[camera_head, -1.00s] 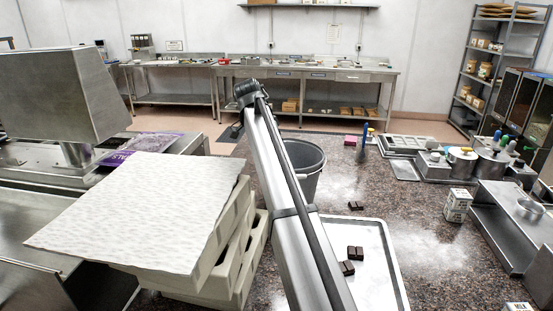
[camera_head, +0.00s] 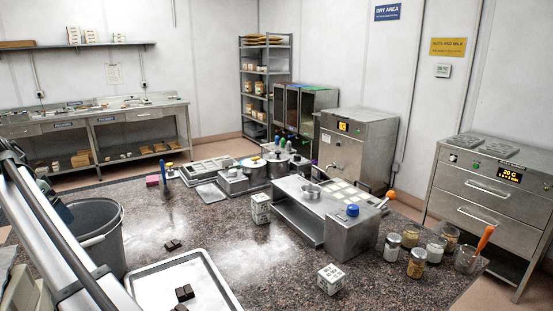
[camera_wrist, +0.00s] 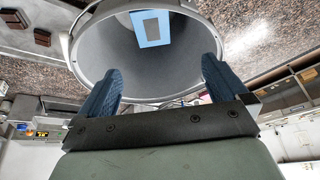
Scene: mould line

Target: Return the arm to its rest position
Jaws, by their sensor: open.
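My gripper (camera_wrist: 162,65) shows in the wrist view with its two blue fingers spread apart and nothing between them. The open mouth of a grey bin (camera_wrist: 135,80) lies beyond the fingertips. A blue-edged piece with a grey centre (camera_wrist: 152,28) lies inside the bin. In the head view my arm slants across the left edge, beside and partly in front of the grey bin (camera_head: 98,240). The fingers cannot be made out there.
A metal tray (camera_head: 215,290) with dark chocolate pieces (camera_head: 184,292) is at the front. Another piece (camera_head: 172,245) lies on the speckled counter. A metal stand (camera_head: 300,208), a small carton (camera_head: 331,279) and several jars (camera_head: 416,263) are to the right. The counter's middle is clear.

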